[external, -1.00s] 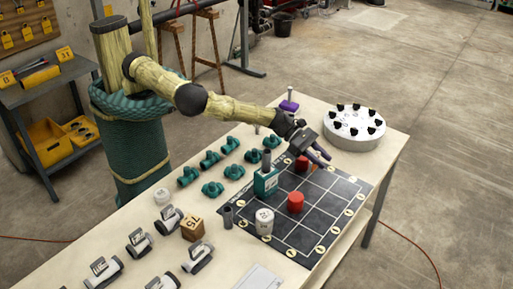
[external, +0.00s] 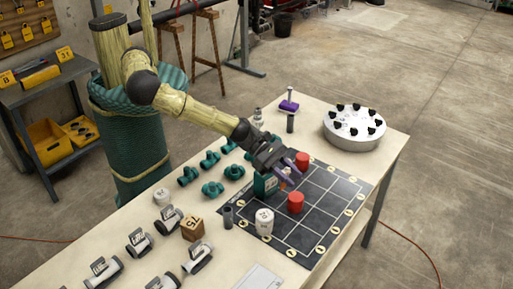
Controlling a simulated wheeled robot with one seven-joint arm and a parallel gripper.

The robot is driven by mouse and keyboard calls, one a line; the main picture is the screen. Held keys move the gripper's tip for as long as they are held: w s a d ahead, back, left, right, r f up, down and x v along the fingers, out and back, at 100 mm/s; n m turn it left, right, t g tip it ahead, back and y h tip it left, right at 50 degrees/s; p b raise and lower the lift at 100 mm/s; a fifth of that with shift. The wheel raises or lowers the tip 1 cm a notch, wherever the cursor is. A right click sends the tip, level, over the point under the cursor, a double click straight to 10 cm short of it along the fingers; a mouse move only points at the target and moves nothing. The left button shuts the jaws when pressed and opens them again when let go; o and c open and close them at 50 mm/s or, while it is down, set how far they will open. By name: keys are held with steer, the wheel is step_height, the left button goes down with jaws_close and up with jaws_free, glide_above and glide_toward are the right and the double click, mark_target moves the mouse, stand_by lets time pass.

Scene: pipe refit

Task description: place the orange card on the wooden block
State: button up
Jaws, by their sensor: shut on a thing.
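On the mat stand a teal piece (external: 265,186), two red cylinders (external: 296,203) and a white marked piece (external: 264,222). A dark grey cylinder (external: 227,217) stands near the block. Several teal fittings (external: 212,188) and grey pipe clamps (external: 138,243) line the table.

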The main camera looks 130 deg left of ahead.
steer(key=s+d+r+p, duration=0.1)
steer(key=s+d, duration=0.3)
steer(key=d, duration=0.4)
steer(key=s+d+r+p, duration=0.1)
steer(key=s+d+r, duration=0.1)
steer(key=s+d, duration=0.35)
steer(key=p, duration=0.1)
glide_above(195, 223)
steer(key=shift+f+p, duration=0.95)
steer(key=shift+f, duration=1.95)
step_height(195, 223, down, 4)
steer(key=shift+r+p, duration=0.1)
steer(key=shift+p, duration=0.55)
steer(key=shift+f, duration=0.2)
